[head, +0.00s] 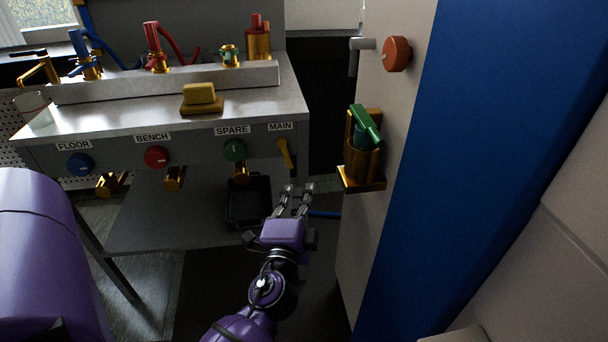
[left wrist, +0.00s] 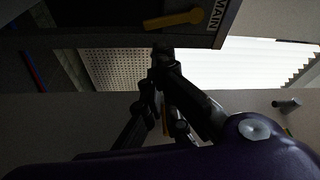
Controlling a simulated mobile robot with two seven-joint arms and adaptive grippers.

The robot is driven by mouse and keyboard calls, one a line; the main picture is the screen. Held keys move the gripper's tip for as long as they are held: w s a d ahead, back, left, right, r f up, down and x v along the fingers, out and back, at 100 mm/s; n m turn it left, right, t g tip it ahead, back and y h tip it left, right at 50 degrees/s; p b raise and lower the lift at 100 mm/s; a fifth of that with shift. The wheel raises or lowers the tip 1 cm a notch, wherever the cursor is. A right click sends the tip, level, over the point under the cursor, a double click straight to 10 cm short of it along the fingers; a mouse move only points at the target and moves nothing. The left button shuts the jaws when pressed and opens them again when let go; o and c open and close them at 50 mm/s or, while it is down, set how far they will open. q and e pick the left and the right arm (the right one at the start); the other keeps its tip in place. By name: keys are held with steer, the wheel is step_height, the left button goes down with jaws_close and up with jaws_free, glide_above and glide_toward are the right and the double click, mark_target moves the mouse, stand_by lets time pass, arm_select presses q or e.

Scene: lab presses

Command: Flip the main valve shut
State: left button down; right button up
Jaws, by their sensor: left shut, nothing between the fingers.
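The main valve is a yellow lever (head: 285,154) on the bench's front panel, at the right end below the MAIN label (head: 280,126). It points mostly downward with a slight tilt. In the left wrist view the lever (left wrist: 174,19) shows at the top, beside the MAIN label (left wrist: 217,14), and nothing covers it. My left gripper (head: 296,188) is in front of the panel, just below the lever in the head view. It is shut and empty, and appears apart from the lever. In the left wrist view its fingers (left wrist: 158,70) point up toward the panel. My right gripper is out of view.
Blue (head: 80,164), red (head: 156,157) and green (head: 234,150) knobs line the panel left of the lever. Brass outlets stick out below them. A black tray (head: 247,203) lies on the lower shelf. A pale cabinet with a brass holder (head: 362,165) stands close on the right.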

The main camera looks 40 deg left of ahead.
mark_target(286, 154)
arm_select(q)
steer(key=x, duration=0.9)
steer(key=shift+w, duration=0.4)
steer(key=m+p, duration=0.1)
steer(key=s+a+m+p, duration=0.1)
steer(key=p, duration=0.1)
steer(key=shift+f+m+h, duration=0.2)
steer(key=shift+m+h, duration=0.1)
steer(key=shift+h, duration=0.1)
steer(key=shift+s+a+f+m+g+p, duration=0.2)
steer(key=shift+f+m+g+p, duration=0.1)
steer(key=shift+f+g+p, duration=0.15)
steer(key=shift+f, duration=0.1)
steer(key=shift+s+d, duration=0.1)
